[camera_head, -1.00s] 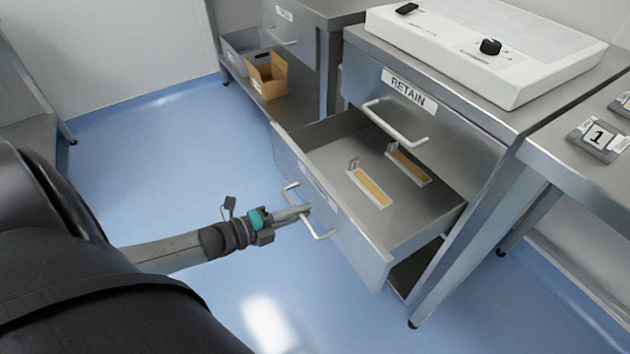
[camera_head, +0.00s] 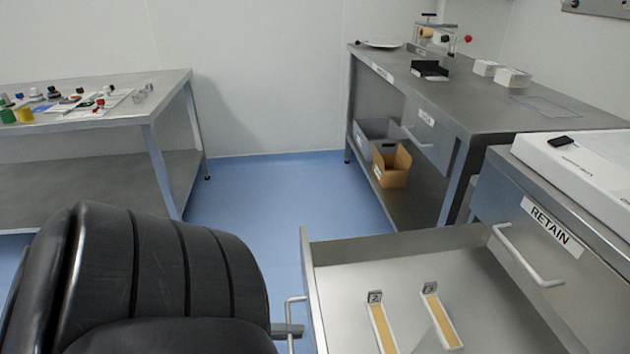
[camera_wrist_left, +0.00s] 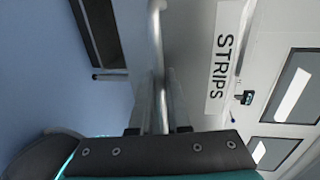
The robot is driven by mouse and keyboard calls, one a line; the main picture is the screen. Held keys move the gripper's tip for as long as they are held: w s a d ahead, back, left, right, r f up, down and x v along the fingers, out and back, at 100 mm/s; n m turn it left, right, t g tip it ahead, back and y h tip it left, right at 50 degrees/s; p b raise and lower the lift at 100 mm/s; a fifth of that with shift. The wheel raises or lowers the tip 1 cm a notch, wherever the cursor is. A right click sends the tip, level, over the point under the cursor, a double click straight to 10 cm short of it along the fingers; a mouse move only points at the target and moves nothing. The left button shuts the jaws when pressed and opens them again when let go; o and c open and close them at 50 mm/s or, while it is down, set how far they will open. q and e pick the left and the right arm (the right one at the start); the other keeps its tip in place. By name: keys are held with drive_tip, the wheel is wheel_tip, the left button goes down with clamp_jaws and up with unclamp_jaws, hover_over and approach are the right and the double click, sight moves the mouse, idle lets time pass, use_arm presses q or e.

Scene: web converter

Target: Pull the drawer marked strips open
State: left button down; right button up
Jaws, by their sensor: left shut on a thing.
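The strips drawer (camera_head: 309,290) stands open below the retain drawer in the head view. Its STRIPS label (camera_wrist_left: 222,62) shows sideways in the left wrist view. Inside lie two narrow white trays with tan strips, one with tag 2 (camera_head: 381,328) and one with tag 3 (camera_head: 440,320). The drawer's bar handle (camera_head: 290,322) is at its front, partly cut off below. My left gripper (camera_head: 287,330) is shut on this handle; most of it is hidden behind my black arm. In the left wrist view its fingers (camera_wrist_left: 158,90) sit on either side of the bar (camera_wrist_left: 158,50). My right gripper is not seen.
The retain drawer (camera_head: 548,232) is shut above. A steel table (camera_head: 160,95) with small items stands at the left. A bench (camera_head: 450,108) at the back right holds a grey bin (camera_head: 377,135) and a cardboard box (camera_head: 391,167) on its shelf. Blue floor (camera_head: 270,195) lies clear between.

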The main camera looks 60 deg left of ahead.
use_arm(q)
drive_tip(key=shift+f+v, duration=0.25)
drive_tip(key=shift+v, duration=0.8)
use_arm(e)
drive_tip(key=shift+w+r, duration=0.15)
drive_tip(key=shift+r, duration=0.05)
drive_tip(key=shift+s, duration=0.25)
use_arm(q)
drive_tip(key=c, duration=0.9)
unclamp_jaws()
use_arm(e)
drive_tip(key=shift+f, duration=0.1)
use_arm(q)
drive_tip(key=shift+b+v, duration=0.95)
drive_tip(key=shift+v, duration=6.75)
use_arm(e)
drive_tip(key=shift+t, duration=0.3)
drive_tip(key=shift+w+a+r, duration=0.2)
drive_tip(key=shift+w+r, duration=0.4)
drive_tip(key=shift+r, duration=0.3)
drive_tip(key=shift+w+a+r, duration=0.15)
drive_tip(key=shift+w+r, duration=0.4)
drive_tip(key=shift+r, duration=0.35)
use_arm(q)
drive_tip(key=shift+w+f, duration=0.1)
drive_tip(key=shift+f, duration=0.05)
